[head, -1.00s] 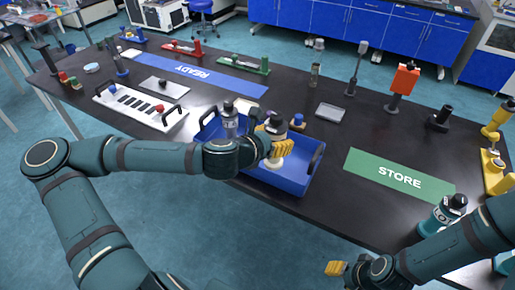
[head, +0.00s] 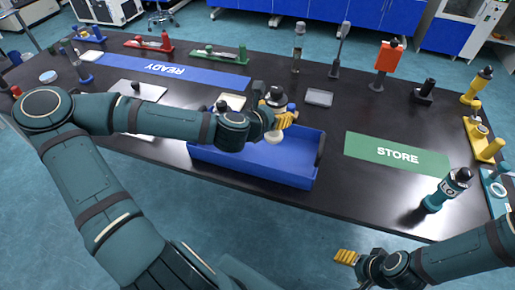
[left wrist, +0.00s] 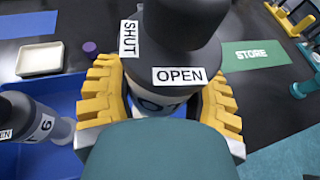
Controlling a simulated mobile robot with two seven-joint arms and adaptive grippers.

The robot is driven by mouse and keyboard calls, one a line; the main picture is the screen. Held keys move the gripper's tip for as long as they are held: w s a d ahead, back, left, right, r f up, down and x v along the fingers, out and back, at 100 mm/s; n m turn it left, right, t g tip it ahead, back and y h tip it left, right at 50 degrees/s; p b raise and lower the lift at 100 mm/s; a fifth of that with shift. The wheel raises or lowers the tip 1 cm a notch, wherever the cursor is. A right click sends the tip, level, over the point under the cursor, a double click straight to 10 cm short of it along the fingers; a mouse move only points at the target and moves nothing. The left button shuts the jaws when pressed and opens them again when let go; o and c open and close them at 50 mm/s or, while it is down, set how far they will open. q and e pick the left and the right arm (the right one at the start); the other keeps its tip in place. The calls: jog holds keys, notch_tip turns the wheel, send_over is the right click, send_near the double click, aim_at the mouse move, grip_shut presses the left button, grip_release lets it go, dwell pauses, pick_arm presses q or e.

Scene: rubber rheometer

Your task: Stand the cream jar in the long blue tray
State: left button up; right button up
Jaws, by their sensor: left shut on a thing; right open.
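My left gripper (head: 280,120) is shut on the cream jar (head: 274,138), which has a dark grey cap (head: 276,96). In the head view the jar appears upright over the inside of the long blue tray (head: 245,172); its clearance above the floor is unclear. In the left wrist view the cap (left wrist: 180,45) bears SHUT and OPEN labels, and yellow fingers grip both sides of the body. A grey bottle (left wrist: 45,122) with a dark cap stands in the tray to the left; my arm mostly hides it in the head view. My right gripper (head: 347,257) is open and empty at the front.
A teal bottle (head: 446,192) stands at the table's right front, beside the green STORE mat (head: 397,154). The blue READY strip (head: 165,70) lies further back.

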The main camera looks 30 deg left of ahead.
pick_arm(q)
jog(key=a+n+y, duration=0.1)
jog(key=a+y, duration=0.1)
jog(key=a, duration=0.4)
notch_tip(320, 180, down, 10)
jog(key=b, duration=0.4)
jog(key=shift+n, duration=0.3)
jog(key=o, duration=1.3)
jog(key=shift+w+a+f, duration=0.1)
jog(key=shift+c, duration=0.2)
